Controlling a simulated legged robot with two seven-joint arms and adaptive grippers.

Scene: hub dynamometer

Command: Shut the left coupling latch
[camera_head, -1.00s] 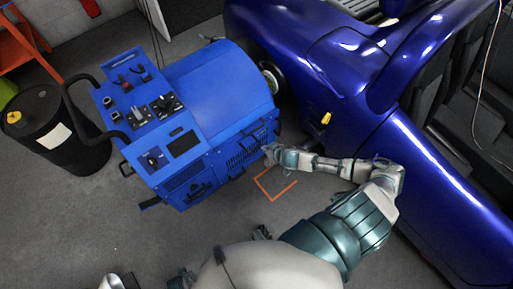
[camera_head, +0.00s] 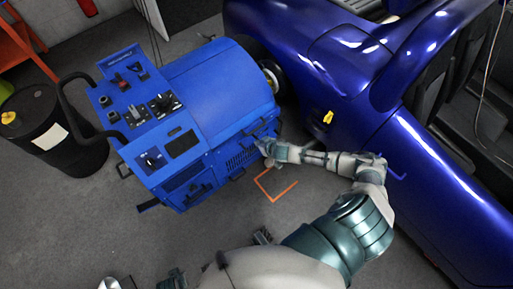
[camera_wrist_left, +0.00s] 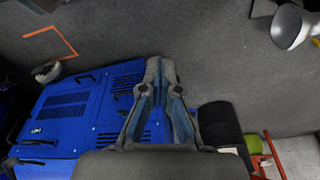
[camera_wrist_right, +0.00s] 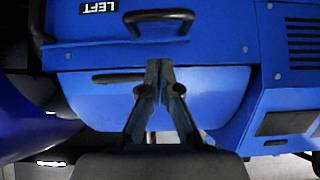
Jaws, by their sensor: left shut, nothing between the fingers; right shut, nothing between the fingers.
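The blue dynamometer cabinet (camera_head: 215,85) stands beside the blue car. In the right wrist view, its panel carries an upside-down "LEFT" label (camera_wrist_right: 98,7). A black handle (camera_wrist_right: 160,17) sits beside that label, and a second black handle (camera_wrist_right: 118,78) lies lower. I cannot tell whether the latch stands open or shut. My right gripper (camera_head: 262,147) is at the cabinet's car-side edge. In its wrist view, its fingertips (camera_wrist_right: 159,64) are together and empty, just below the upper handle; contact is unclear. My left gripper's fingertips (camera_wrist_left: 160,66) are together and empty, in front of the cabinet.
The blue car (camera_head: 340,80) fills the right side, its wheel hub (camera_head: 270,75) close to the cabinet. A black drum (camera_head: 45,130) stands left. An orange floor marking (camera_head: 272,188) lies near my right forearm.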

